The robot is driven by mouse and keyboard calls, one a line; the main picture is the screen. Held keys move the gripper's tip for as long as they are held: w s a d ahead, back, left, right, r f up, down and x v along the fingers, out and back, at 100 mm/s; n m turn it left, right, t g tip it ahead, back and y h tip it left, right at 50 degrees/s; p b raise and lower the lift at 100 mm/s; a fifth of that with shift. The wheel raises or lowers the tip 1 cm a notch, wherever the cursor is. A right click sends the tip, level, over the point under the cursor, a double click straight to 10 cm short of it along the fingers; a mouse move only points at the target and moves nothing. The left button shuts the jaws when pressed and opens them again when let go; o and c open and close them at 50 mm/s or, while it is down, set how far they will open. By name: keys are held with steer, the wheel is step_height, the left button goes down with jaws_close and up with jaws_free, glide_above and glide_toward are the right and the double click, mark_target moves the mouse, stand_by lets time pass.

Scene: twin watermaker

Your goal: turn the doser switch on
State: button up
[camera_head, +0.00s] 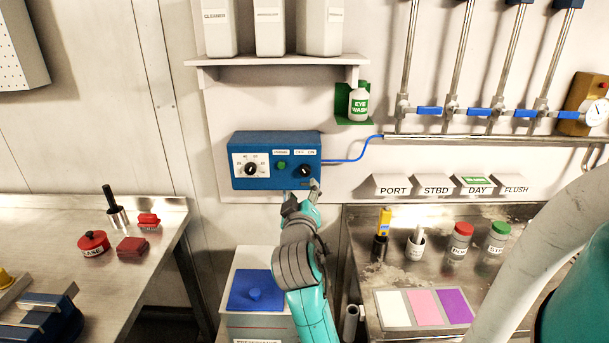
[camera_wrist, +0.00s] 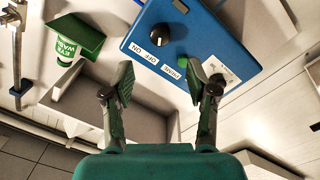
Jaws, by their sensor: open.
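The doser is a blue box (camera_head: 276,140) on the wall, with a black rotary switch (camera_head: 305,171) at its right end under a white label. In the wrist view the box (camera_wrist: 205,35) appears turned over, and the black switch (camera_wrist: 160,47) sits beside the OFF/ON label (camera_wrist: 149,52). I cannot tell surely which way the switch points. My gripper (camera_head: 302,191) is just below the box's lower right edge. In the wrist view my gripper (camera_wrist: 161,76) is open and empty, its fingers apart, with the switch beyond the gap.
The box also carries a green button (camera_head: 281,165) and a dial (camera_head: 250,169). A blue cable (camera_head: 352,159) leaves its right side. An eye wash bottle (camera_head: 359,103) and a shelf (camera_head: 280,61) are above. A metal bench (camera_head: 360,250) with jars stands at lower right.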

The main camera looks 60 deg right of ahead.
mark_target(305, 173)
steer(key=x, duration=1)
jaws_close()
